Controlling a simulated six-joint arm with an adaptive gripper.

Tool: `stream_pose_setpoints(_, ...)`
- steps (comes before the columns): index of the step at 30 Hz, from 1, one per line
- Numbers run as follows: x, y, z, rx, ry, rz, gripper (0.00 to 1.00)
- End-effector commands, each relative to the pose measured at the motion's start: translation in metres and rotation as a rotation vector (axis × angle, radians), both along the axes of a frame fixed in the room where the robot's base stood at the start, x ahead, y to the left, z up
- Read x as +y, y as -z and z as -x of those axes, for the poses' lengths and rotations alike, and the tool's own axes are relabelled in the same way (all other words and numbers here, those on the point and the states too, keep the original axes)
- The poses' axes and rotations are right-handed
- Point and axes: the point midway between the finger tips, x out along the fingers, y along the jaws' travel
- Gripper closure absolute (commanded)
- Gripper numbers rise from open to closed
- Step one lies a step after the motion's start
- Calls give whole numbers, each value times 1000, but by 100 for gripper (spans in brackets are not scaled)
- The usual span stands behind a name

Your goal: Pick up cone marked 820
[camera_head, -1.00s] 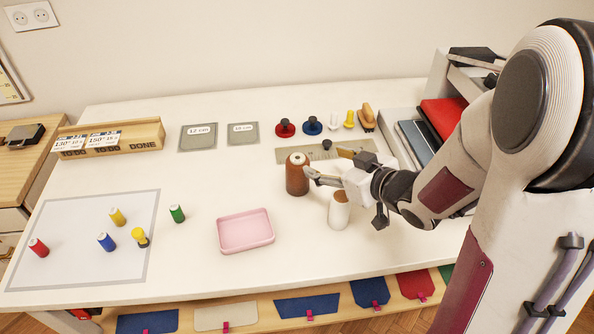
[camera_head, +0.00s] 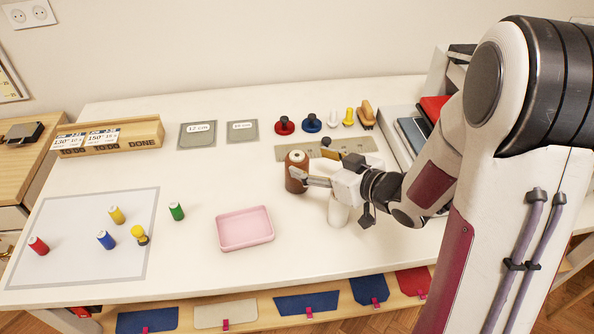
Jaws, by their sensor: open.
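A brown thread cone (camera_head: 296,172) stands upright on the white table, right of centre. A white cone (camera_head: 338,212) stands nearer the front edge, partly hidden beneath my gripper. No 820 marking can be read on either cone. My gripper (camera_head: 306,177) points left, with its fingers open at the brown cone's right side. The fingertips overlap the cone in the picture; I cannot tell whether they touch it or straddle it.
A pink tray (camera_head: 245,229) lies left of the white cone. Small coloured spools stand on and beside a grey-edged mat (camera_head: 60,205) at the left. A metal ruler (camera_head: 290,152) lies behind the brown cone. Shelves with folders (camera_head: 412,135) stand at the right.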

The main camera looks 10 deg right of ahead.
Motion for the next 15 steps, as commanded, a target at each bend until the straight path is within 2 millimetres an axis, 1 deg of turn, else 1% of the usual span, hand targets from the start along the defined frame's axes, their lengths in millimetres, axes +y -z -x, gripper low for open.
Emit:
stream_pose_setpoints(4,3,2,-4,0,0,0,42)
stream_pose_setpoints(15,4,3,-5,0,0,0,42)
